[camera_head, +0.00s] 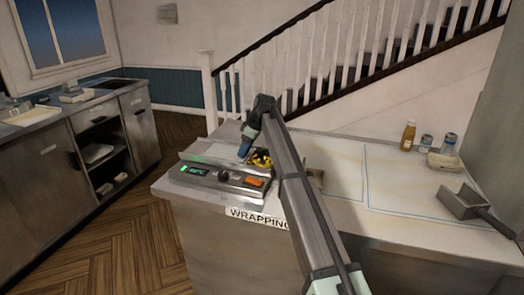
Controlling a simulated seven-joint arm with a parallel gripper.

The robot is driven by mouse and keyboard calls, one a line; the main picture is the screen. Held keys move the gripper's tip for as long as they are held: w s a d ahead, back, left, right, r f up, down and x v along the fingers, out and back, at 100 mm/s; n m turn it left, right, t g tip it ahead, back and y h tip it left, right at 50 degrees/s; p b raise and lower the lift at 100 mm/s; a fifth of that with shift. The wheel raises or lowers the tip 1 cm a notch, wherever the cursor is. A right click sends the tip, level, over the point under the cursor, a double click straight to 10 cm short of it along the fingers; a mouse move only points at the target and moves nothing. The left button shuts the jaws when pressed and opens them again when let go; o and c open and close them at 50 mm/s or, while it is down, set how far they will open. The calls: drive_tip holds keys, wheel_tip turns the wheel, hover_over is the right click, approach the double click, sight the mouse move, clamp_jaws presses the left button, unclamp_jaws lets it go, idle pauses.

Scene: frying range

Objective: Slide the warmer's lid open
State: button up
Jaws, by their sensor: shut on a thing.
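The warmer (222,177) sits at the left end of the counter, with a green display, a dark knob and an orange switch on its front. Its pale flat lid (208,152) covers the left part of the top. To the right of the lid an opening shows yellow pieces (261,157) inside. My gripper (244,151) points down at the lid's right end and is shut on it. The exact grip point is hidden by the fingers, and my arm crosses the counter to the right of the warmer.
The counter (335,165) has a clear, outlined surface to the right. A sauce bottle (408,135), two small jars, a pale tub (443,162) and a grey scoop (466,204) stand at the right. A label reading "WRAPPING" (256,218) is on the front edge.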

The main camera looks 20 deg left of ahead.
sight(228, 151)
drive_tip(key=a, duration=0.6)
drive_tip(key=shift+a, duration=0.4)
drive_tip(key=o, duration=1.5)
drive_tip(key=v, duration=1.3)
drive_tip(key=shift+d+r, duration=0.25)
drive_tip(key=shift+r, duration=0.05)
